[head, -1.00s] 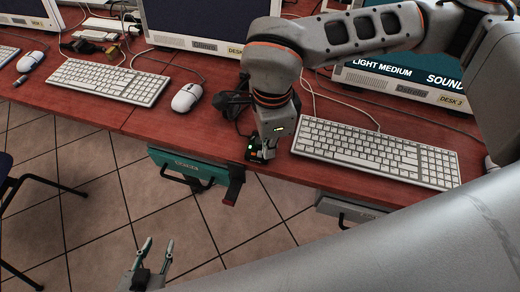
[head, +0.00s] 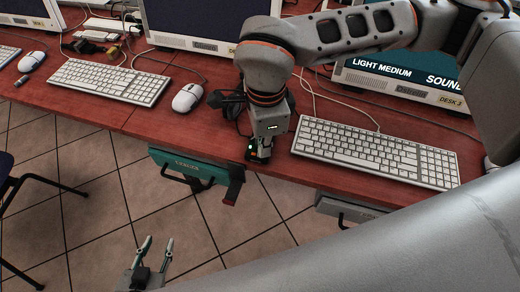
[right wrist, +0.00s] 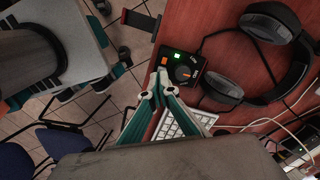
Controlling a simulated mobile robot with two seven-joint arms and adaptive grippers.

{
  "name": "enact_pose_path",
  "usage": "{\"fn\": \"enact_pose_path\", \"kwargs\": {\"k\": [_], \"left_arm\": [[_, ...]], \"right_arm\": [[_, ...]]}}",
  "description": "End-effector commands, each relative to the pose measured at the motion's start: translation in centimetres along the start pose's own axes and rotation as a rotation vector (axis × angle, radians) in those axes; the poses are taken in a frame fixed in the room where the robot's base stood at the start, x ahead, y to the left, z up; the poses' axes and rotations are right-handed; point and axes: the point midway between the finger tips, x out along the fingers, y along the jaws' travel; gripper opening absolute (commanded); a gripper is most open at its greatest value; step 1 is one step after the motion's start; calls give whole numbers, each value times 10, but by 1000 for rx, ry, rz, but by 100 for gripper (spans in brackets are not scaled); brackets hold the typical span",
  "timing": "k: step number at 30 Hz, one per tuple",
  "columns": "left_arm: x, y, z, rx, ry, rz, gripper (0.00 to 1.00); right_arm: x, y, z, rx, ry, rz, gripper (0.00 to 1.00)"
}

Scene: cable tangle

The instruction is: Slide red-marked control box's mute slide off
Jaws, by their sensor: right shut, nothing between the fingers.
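The control box (right wrist: 187,68) is small and black, with a lit green mark, a round knob and an orange-red mark on its edge. It lies at the desk's front edge, and in the head view (head: 251,147) my right gripper mostly hides it. My right gripper (right wrist: 161,78) is shut and empty, its fingertips at the box's near left edge in the right wrist view. I cannot tell whether they touch it. The mute slide cannot be made out. My left gripper (head: 158,243) is open and empty above the floor, away from the desk.
A black headset (right wrist: 226,88) lies beside the box. A white keyboard (head: 375,151) is right of my right gripper, and a white mouse (head: 187,97) is to its left. A teal case (head: 187,167) hangs below the desk's front edge. Cables run behind.

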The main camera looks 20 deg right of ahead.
Motion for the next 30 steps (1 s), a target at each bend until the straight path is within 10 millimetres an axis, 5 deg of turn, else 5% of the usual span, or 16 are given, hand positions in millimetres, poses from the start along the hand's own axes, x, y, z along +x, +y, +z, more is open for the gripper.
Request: {"fn": "enact_pose_path", "kwargs": {"k": [30], "left_arm": [[0, 1, 2, -1, -3, 1, 34]], "right_arm": [[0, -9, 16, 0, 0, 0, 0]]}}
